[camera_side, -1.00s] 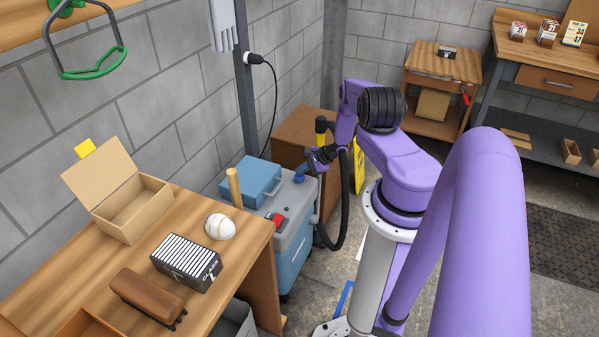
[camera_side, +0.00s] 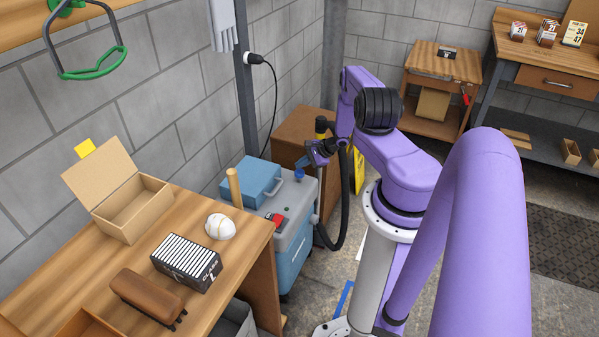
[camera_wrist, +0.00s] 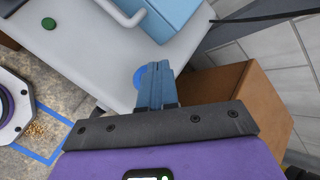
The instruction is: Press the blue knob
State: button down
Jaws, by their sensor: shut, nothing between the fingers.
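The blue knob (camera_side: 299,175) is on the light grey top of the cart (camera_side: 296,200), near its back right corner. In the wrist view the round blue knob (camera_wrist: 139,76) is partly hidden behind my fingers. My gripper (camera_side: 303,162) points down just above the knob, and its blue fingers are shut and empty. It also shows in the wrist view (camera_wrist: 155,70), with the fingertips overlapping the knob's right side. I cannot tell whether they touch it.
A blue case (camera_side: 251,181) with a handle stands on the cart beside the knob. A green button (camera_wrist: 48,23) is also on the cart top. A brown wooden cabinet (camera_side: 296,135) stands behind. The wooden workbench (camera_side: 110,255) is at front left.

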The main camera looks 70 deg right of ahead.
aim_at(302, 172)
jog(key=shift+r, duration=2.5)
dwell(0.8)
notch_tip(302, 172, up, 4)
jog(key=shift+f, duration=0.1)
dwell(0.3)
jog(key=shift+f, duration=0.1)
jog(key=shift+f, duration=4.3)
jog(key=shift+f, duration=0.2)
jog(key=shift+f, duration=0.25)
